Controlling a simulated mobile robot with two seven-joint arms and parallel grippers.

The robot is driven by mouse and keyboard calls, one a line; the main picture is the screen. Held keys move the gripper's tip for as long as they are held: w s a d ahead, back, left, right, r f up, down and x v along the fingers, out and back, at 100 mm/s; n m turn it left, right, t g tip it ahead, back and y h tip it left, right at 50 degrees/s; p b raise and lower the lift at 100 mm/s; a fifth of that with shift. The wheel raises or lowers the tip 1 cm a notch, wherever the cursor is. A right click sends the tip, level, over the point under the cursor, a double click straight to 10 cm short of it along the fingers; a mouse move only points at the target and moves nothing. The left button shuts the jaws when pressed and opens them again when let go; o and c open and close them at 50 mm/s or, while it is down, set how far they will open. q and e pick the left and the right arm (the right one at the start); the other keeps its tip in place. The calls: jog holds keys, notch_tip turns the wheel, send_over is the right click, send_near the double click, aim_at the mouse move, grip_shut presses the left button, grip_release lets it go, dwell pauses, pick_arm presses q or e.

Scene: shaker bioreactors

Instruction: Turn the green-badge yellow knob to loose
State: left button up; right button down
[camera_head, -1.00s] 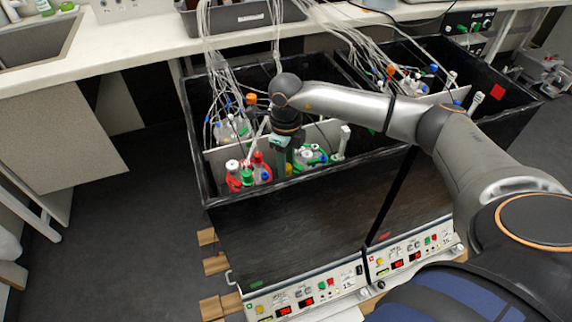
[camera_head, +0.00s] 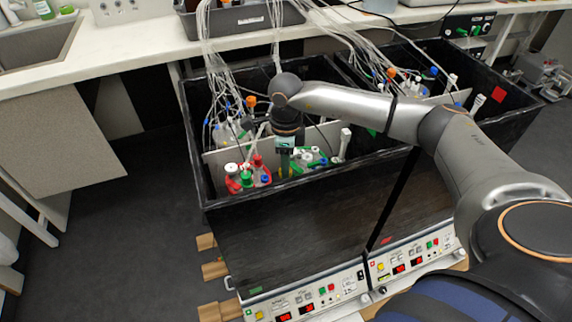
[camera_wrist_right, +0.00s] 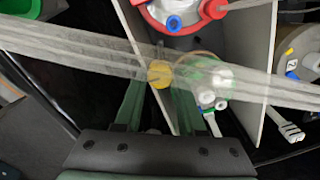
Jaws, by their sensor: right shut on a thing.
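The yellow knob (camera_wrist_right: 160,74) shows in the right wrist view as a small round yellow cap between my green fingers, partly under a pale, see-through band of tubing. My right gripper (camera_head: 285,172) points down inside the left black shaker box (camera_head: 290,235), near its front wall; in the wrist view its fingertips (camera_wrist_right: 160,82) are on either side of the knob, shut on it. In the head view the knob is mostly hidden by the fingers. A green badge (camera_head: 255,291) sits low on the left box's front. Which way the knob is turned cannot be told. My left gripper is out of view.
A red-collared vessel (camera_head: 247,178) stands just left of the gripper, and a green-collared vessel (camera_head: 312,159) just right. Pale tubing (camera_head: 222,90) hangs over the left box. A second black box (camera_head: 505,115) adjoins on the right. Control panels (camera_head: 300,300) line the front.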

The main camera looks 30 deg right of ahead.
jog(key=c, duration=0.8)
grip_release()
jog(key=o, duration=0.3)
notch_tip(320, 180, up, 13)
jog(key=shift+f+p, duration=0.2)
jog(key=shift+p, duration=0.1)
jog(key=shift+s+f, duration=0.1)
